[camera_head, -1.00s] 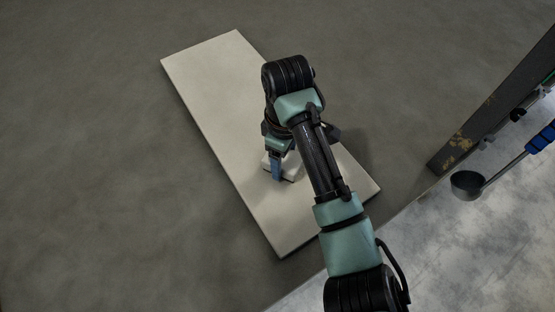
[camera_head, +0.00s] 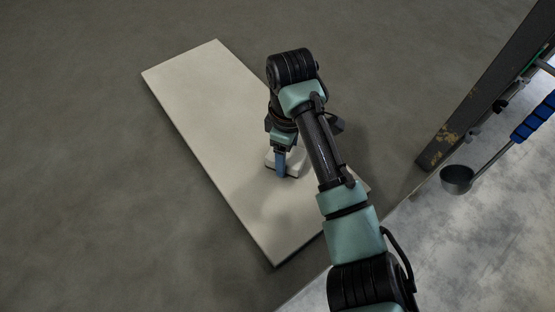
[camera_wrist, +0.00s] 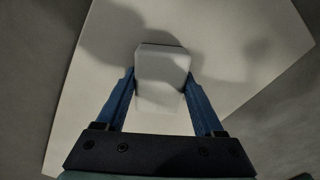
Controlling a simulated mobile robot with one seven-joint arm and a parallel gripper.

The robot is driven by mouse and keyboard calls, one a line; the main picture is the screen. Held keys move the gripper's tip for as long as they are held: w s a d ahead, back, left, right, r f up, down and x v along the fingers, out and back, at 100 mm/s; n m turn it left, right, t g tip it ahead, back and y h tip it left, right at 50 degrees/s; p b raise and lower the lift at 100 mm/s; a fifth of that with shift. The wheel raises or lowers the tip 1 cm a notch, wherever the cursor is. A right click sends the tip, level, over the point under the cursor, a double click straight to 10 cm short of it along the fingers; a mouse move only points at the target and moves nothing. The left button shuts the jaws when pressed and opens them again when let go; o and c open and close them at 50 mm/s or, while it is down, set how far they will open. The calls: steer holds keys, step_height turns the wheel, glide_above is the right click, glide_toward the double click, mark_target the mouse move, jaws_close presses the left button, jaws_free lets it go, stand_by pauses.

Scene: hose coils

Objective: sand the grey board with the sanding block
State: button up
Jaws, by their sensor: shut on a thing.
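The board (camera_head: 215,130) lies flat on the darker grey surface and looks pale grey to off-white. It also fills much of the wrist view (camera_wrist: 235,45). The sanding block (camera_wrist: 162,68) is a small whitish block with rounded corners. My gripper (camera_wrist: 160,85) is shut on it, with one blue finger on each side. In the head view, my gripper (camera_head: 282,162) and the block (camera_head: 296,165) are over the near right half of the board. The block looks to be at the board's face; its underside is hidden, so I cannot tell if it touches.
A dark beam with worn yellow patches (camera_head: 455,135) stands at the right. A ladle-like tool with a dark cup (camera_head: 457,178) and blue handle (camera_head: 534,118) is beside it. The grey surface (camera_head: 70,190) left of the board is clear.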

steer(key=shift+w+d, duration=0.5)
steer(key=shift+d, duration=0.25)
steer(key=shift+r, duration=0.1)
step_height(320, 180, up, 7)
steer(key=p, duration=0.6)
stand_by(0.4)
